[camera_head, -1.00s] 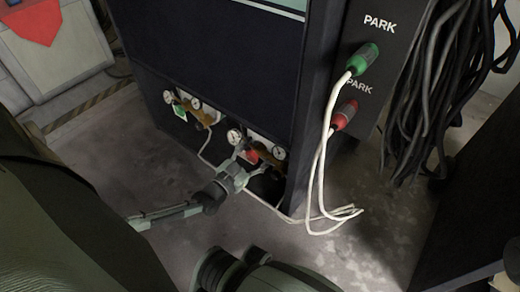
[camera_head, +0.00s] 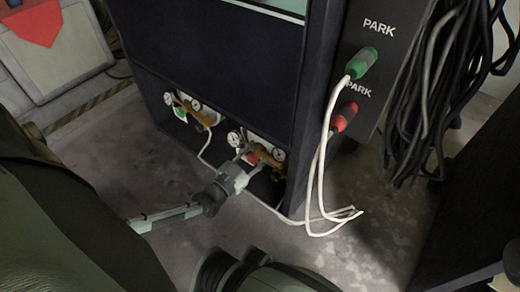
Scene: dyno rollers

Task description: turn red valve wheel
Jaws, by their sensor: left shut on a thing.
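The red valve wheel (camera_head: 252,158) sits low on the front of the dark cabinet, between two round white gauges. My left gripper (camera_head: 246,156) reaches up to it from below, with its fingers around the wheel and shut on it. The fingers and palm hide part of the wheel. How far the wheel is turned cannot be made out. My right gripper does not show; only a dark part of my right arm is at the bottom.
A second valve with a green wheel (camera_head: 180,113) and gauges is to the left. A green plug (camera_head: 361,63) and a red plug (camera_head: 344,117) with white cables (camera_head: 318,180) are on the cabinet's right side. Black cables (camera_head: 445,90) hang farther right.

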